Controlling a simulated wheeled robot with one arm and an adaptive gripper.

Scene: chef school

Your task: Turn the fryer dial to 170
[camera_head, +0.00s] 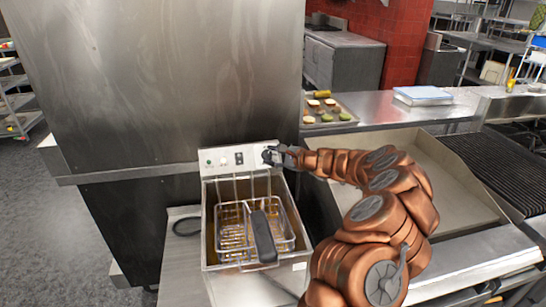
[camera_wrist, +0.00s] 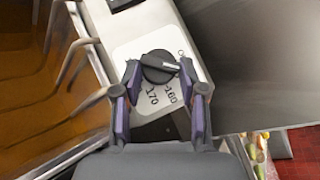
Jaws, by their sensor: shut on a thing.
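The fryer (camera_head: 210,195) stands on the counter in the head view, with a wire basket (camera_head: 240,225) and a black basket handle (camera_head: 264,238) in its well. Its control panel is at the back edge. In the wrist view the black dial (camera_wrist: 158,66) sits on a white scale plate (camera_wrist: 128,48) with 160 and 170 printed below it. A light pointer line on the dial points right. My gripper (camera_wrist: 158,72) is shut on the dial, one finger on each side. In the head view my gripper (camera_head: 272,155) covers the dial.
A large steel cabinet (camera_head: 160,80) stands behind and left of the fryer. A flat griddle (camera_head: 455,190) lies to the right, under my arm. A tray of food (camera_head: 328,110) and a blue-white box (camera_head: 422,95) are on the back counter.

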